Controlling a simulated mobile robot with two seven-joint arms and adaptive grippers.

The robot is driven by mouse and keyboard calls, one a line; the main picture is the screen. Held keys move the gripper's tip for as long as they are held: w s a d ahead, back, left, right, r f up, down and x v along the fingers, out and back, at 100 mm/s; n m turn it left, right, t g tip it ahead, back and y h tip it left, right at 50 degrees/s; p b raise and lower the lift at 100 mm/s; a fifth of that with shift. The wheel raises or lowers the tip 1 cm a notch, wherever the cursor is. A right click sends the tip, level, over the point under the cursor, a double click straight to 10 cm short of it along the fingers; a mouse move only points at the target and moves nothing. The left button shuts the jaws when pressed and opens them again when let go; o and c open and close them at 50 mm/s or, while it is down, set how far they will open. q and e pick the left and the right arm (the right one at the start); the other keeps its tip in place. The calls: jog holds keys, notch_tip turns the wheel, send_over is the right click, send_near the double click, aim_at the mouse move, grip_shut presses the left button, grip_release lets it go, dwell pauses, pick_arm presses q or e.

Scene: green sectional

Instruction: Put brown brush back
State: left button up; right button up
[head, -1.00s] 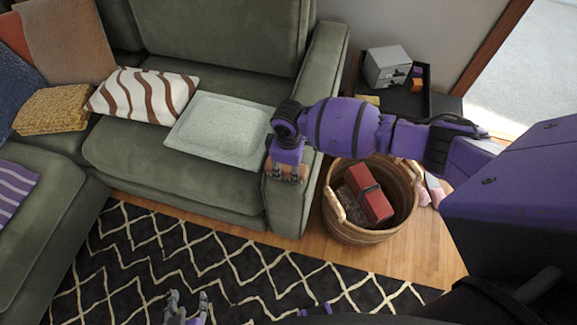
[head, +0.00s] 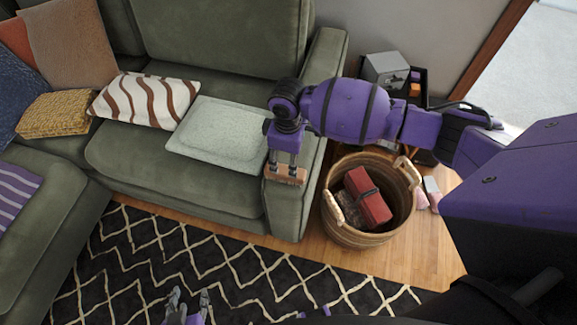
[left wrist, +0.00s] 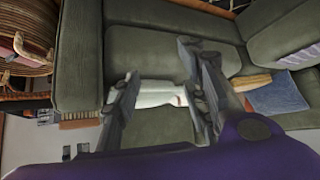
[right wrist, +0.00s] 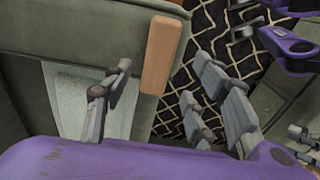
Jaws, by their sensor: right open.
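The brown brush (head: 286,175) lies on the front end of the green sofa's right armrest (head: 305,150). It also shows in the right wrist view as a plain brown block (right wrist: 162,55) at the armrest's edge. My right gripper (head: 286,166) is just above the brush, pointing down. In the right wrist view its fingers (right wrist: 165,80) are spread, with the brush beyond and between the tips. Contact cannot be told. My left gripper (head: 187,300) is low over the rug, its fingers apart and empty, also in the left wrist view (left wrist: 160,75).
A wicker basket (head: 338,232) with a red item (head: 368,197) stands on the floor right of the armrest. A dark side table (head: 425,100) with a grey box (head: 386,69) is behind. A light green cushion (head: 215,135) lies on the seat. The patterned rug (head: 200,255) is clear.

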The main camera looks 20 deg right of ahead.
aim_at(288, 171)
jog(key=s+a+f+m+t+y, duration=0.45)
jog(key=s+a+f, duration=0.35)
jog(key=s, duration=0.4)
jog(key=s+d+m+t+h, duration=0.4)
jog(key=s+d+m, duration=0.2)
jog(key=s+d, duration=0.7)
jog(key=shift+s+d+f, duration=0.15)
jog(key=shift+s+d, duration=0.15)
jog(key=shift+s, duration=0.95)
